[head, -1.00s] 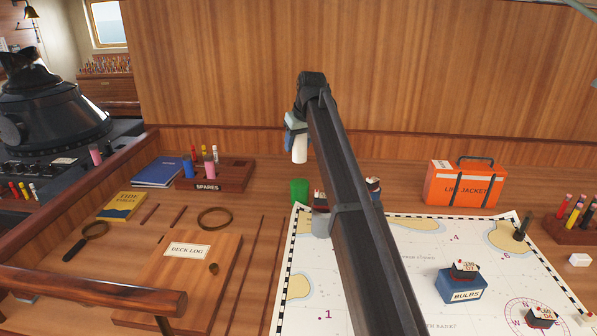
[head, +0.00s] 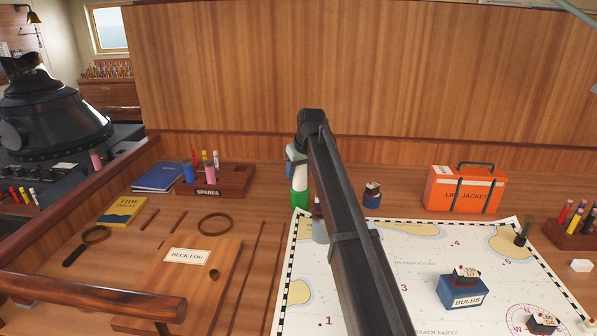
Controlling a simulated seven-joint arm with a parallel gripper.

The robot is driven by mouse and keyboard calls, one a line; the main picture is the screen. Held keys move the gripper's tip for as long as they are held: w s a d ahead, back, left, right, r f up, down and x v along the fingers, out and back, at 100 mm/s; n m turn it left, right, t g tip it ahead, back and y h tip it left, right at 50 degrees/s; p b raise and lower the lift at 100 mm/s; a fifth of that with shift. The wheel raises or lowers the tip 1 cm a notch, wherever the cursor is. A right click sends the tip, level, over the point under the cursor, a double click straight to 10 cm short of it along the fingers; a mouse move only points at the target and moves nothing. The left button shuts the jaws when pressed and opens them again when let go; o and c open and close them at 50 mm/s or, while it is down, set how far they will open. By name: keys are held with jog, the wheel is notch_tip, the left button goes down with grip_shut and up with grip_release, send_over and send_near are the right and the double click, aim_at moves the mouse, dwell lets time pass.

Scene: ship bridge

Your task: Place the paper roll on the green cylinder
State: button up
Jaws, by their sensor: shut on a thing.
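The paper roll (head: 300,172) is a white upright cylinder in the head view, left of my arm. My gripper (head: 297,155) is shut on it near its top, partly hidden by my own wrist. The green cylinder (head: 299,199) stands upright on the wooden desk, just left of the chart's top left corner. The roll is directly above the green cylinder in the picture, its lower end meeting the cylinder's top edge. I cannot tell whether they touch or a small gap is left.
The chart (head: 400,270) covers the desk to the right, with a BULBS box (head: 462,290) on it. A SPARES rack (head: 232,182) stands to the left. An orange life jacket case (head: 465,190) is at the back right. A small dark blue item (head: 372,197) stands right of my arm.

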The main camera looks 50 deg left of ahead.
jog(key=shift+f, duration=0.15)
jog(key=o, duration=1.2)
jog(key=shift+c, duration=0.2)
jog(key=v, duration=1.2)
jog(key=shift+r, duration=0.2)
